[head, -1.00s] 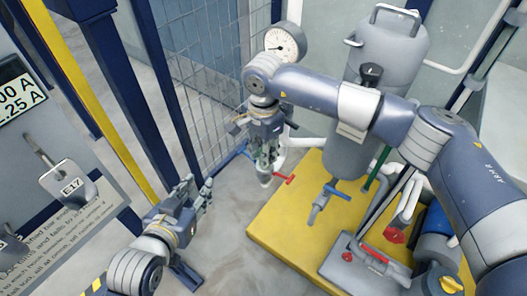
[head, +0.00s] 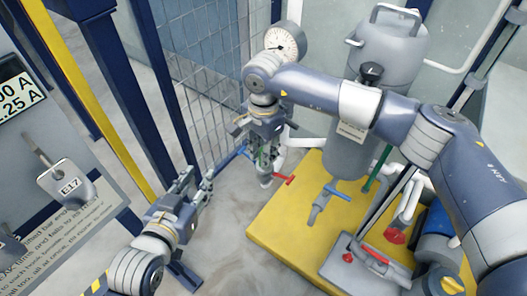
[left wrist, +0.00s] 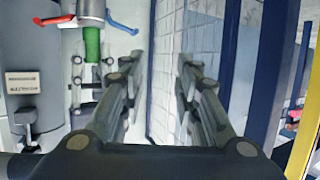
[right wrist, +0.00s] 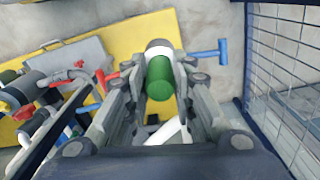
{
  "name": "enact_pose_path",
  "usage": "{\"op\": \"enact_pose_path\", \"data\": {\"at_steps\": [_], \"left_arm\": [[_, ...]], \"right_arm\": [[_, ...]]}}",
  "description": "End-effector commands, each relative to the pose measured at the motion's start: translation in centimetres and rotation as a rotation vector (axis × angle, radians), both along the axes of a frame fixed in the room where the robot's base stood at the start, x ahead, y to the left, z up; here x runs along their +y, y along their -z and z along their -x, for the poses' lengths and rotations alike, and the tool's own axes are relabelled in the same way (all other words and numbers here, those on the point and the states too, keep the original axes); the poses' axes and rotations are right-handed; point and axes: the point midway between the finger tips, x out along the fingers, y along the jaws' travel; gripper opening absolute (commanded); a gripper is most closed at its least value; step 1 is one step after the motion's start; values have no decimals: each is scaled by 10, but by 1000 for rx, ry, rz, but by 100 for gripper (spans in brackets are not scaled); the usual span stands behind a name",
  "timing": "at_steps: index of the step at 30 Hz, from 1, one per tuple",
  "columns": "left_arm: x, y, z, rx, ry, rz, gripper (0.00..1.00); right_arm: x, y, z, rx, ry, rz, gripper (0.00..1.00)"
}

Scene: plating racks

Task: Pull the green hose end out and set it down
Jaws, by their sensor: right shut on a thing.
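My right gripper (head: 265,158) points down beside the gauge and is shut on the green hose end. In the right wrist view the green hose end (right wrist: 159,80) lies between the fingers, against a pale round fitting (right wrist: 158,47). In the left wrist view the green hose end (left wrist: 92,45) meets a grey pipe fitting (left wrist: 90,10) with a red and a blue handle; I cannot tell how deep it sits. In the head view the fingers mostly hide it. My left gripper (head: 200,190) is open and empty, to the lower left of the right gripper.
A yellow platform (head: 270,230) carries a grey tank (head: 385,50), valves and pipes. A pressure gauge (head: 284,42) stands behind the right gripper. A mesh fence (head: 205,80) runs along the left side, and a labelled panel (head: 60,230) is at lower left. Bare floor (head: 225,240) lies between panel and platform.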

Motion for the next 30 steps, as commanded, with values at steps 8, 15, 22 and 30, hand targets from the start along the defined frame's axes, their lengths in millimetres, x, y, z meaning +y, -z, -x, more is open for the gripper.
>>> {"op": "enact_pose_path", "data": {"at_steps": [8,15,22,30], "left_arm": [[-1,-5,-2,-26,2,7,30],[-3,-9,-4,-48,3,13,30],[-3,-12,-6,-66,4,17,30],[-4,-13,-6,-68,5,17,30]], "right_arm": [[0,-1,0,0,-21,-1,0],[0,-1,0,0,-40,-1,0],[0,-2,0,-1,-51,-1,0],[0,-2,0,-1,-53,-1,0]]}}
